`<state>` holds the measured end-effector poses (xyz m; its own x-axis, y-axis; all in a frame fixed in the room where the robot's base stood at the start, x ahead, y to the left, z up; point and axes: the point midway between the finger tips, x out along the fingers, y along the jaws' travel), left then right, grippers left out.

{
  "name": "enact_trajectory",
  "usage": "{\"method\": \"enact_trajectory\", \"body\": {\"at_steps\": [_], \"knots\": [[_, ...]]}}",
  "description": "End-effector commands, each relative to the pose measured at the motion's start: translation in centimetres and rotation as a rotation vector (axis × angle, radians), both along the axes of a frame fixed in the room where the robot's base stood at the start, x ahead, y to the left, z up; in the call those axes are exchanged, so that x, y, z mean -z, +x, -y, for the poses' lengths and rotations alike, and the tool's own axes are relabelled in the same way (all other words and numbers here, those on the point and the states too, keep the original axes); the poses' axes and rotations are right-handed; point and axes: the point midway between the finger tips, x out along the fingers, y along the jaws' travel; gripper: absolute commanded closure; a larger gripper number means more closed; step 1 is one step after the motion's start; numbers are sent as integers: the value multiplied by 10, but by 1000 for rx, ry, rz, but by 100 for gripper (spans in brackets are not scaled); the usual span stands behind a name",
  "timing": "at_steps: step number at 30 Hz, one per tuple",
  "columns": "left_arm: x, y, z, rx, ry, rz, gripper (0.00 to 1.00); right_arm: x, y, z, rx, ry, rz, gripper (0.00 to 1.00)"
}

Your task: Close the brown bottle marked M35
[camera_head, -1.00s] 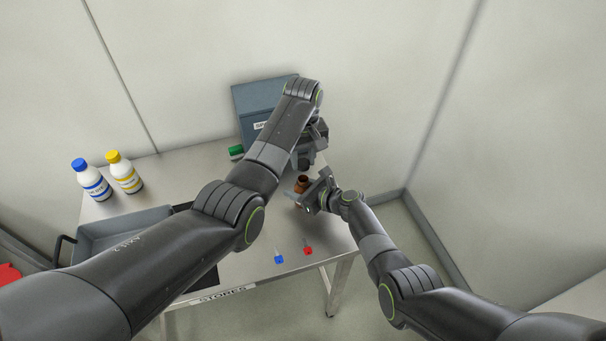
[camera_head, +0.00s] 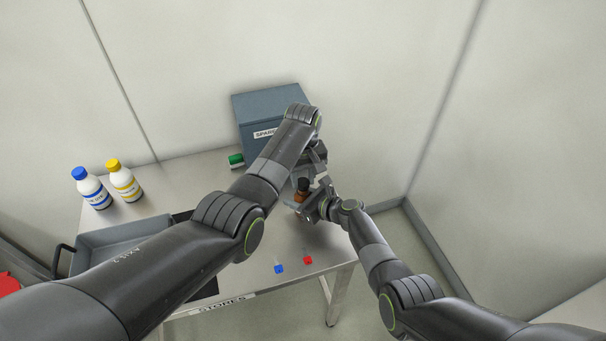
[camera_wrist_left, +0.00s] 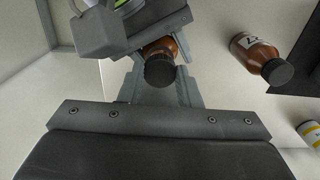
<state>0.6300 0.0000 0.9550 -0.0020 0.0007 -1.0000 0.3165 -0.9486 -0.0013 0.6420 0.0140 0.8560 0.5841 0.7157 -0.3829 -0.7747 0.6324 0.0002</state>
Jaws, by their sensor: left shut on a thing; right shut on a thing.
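A brown bottle (camera_head: 300,197) stands near the table's right edge; its marking is hidden. My right gripper (camera_head: 305,204) is shut around the bottle's body. A dark cap (camera_head: 303,184) is at the bottle's mouth, and my left gripper (camera_head: 302,178) is shut on it from above. In the left wrist view the cap (camera_wrist_left: 159,71) sits between my left fingers, in line with the brown bottle (camera_wrist_left: 160,46), which is partly covered by my right gripper (camera_wrist_left: 150,35). I cannot tell whether the cap is seated on the neck.
A second brown bottle with a black cap (camera_wrist_left: 254,50) is in the left wrist view. White bottles with blue (camera_head: 91,188) and yellow (camera_head: 125,181) caps stand at the left. A grey bin (camera_head: 262,110), a green item (camera_head: 236,160), a grey tray (camera_head: 120,238), and blue (camera_head: 279,268) and red (camera_head: 308,260) pieces are around.

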Motion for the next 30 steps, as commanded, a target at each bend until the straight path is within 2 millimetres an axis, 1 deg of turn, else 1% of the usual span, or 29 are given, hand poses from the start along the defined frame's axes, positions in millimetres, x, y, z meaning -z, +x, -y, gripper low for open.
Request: {"method": "enact_trajectory", "body": {"at_steps": [4,19,30], "knots": [[6,0,0,0,0,0,90,0,0,0,0,0,0,95],[6,0,0,0,0,0,90,0,0,0,0,0,0,95],[13,0,0,0,0,0,90,0,0,0,0,0,0,95]]}}
